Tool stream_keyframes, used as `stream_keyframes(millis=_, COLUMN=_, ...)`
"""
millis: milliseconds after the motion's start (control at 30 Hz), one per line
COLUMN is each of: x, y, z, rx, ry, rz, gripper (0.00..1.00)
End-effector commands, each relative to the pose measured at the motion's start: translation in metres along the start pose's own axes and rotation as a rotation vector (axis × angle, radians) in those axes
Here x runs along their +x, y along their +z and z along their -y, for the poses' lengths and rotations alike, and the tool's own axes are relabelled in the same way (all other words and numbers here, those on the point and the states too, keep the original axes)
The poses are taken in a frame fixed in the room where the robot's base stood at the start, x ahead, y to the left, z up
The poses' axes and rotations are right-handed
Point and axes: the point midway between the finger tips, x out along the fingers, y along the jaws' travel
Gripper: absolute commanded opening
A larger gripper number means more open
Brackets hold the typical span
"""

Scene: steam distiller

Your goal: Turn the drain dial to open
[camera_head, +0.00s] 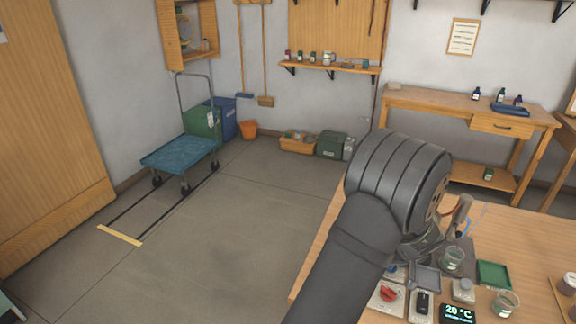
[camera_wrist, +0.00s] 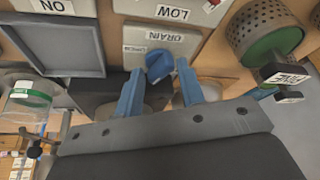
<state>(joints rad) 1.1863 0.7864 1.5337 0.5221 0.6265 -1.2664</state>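The drain dial (camera_wrist: 158,66) is a blue knob on a grey panel (camera_wrist: 180,53) marked DRAIN, with the lettering upside down in the wrist view. A small label beside the knob is too small to read surely. My gripper (camera_wrist: 161,72) has two blue fingers, spread apart, one to each side of the knob in the picture. The knob shows between the fingertips, with a gap visible on both sides; I cannot tell how far the tips are from the panel. In the head view my arm hides most of the gripper.
A grey tray (camera_wrist: 55,45) and a glass beaker with a green band (camera_wrist: 30,98) lie left in the wrist view. A perforated cylinder (camera_wrist: 262,30) stands right. In the head view a red knob (camera_head: 388,293) and a 20 °C display (camera_head: 458,313) sit on the wooden table (camera_head: 322,240).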

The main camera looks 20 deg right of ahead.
Motion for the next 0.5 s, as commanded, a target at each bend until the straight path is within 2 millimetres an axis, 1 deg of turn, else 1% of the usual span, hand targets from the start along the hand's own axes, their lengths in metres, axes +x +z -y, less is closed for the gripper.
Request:
stream_keyframes(millis=167, x=-0.001, y=-0.001, z=0.000, rx=0.005, ry=-0.002, rz=0.001, gripper=0.35)
stream_keyframes(millis=267, x=-0.006, y=-0.006, z=0.001, rx=0.028, ry=-0.009, rz=0.008, gripper=0.35)
stream_keyframes(millis=367, x=-0.017, y=-0.016, z=0.002, rx=0.081, ry=-0.023, rz=0.026, gripper=0.35)
stream_keyframes(millis=500, x=-0.039, y=-0.032, z=0.005, rx=0.200, ry=-0.041, rz=0.080, gripper=0.35)
